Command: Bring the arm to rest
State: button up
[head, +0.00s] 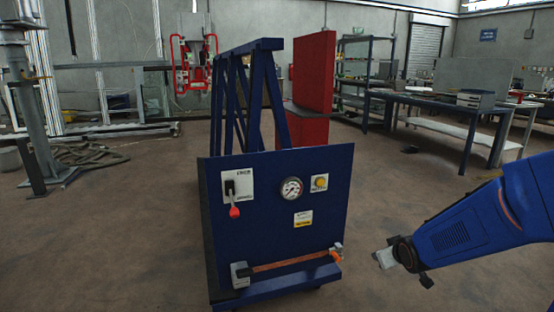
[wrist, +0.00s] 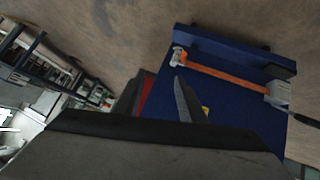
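My gripper (head: 405,270) is at the lower right in the head view, at the end of my blue arm. It is to the right of the blue frame cart's front panel (head: 262,215), apart from it. In the wrist view its fingers (wrist: 157,92) stand apart, with nothing seen held between them. The arm is bent, reaching in from the right edge.
Workbenches (head: 440,103) stand behind at right. Floor around is open.

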jog(key=s+a+r+m+g, duration=0.1)
jog(key=s+r, duration=0.2)
jog(key=s, duration=0.7)
jog(key=s+a+r+m+g, duration=0.1)
jog(key=s+a+r+g, duration=0.1)
jog(key=s, duration=0.9)
jog(key=s+a+r+m+g, duration=0.1)
jog(key=s+r, duration=0.3)
jog(key=s, duration=0.6)
jog(key=shift+s+a+r+g+y, duration=0.2)
jog(key=shift+a+r+g+y, duration=0.25)
jog(key=shift+a, duration=0.3)
